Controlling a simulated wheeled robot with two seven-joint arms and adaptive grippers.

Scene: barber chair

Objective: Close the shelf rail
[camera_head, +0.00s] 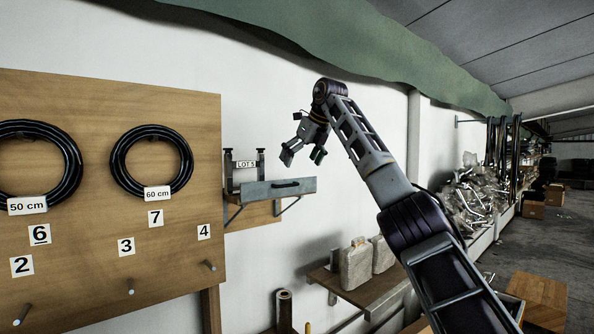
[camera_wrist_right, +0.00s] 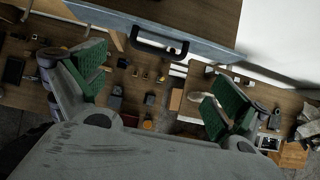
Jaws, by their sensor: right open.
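A small wooden wall shelf (camera_head: 262,214) is right of the pegboard in the head view. A grey-blue rail (camera_head: 256,191) with a black handle (camera_head: 286,184) runs along its front. In the right wrist view, the rail (camera_wrist_right: 215,50) crosses the top, with its handle (camera_wrist_right: 158,42) facing me. I cannot tell how far open the rail is. My right gripper (camera_head: 303,154) is open and empty, above the rail's right part and apart from it. Its green-padded fingers (camera_wrist_right: 160,88) are spread below the handle in the wrist view. My left gripper is not in view.
A "LOT 5" label (camera_head: 246,164) hangs between two posts behind the rail. The pegboard (camera_head: 100,215) with coiled cables is at left. A lower shelf (camera_head: 365,293) holds pale canisters (camera_head: 355,265). The wall around the upper shelf is clear.

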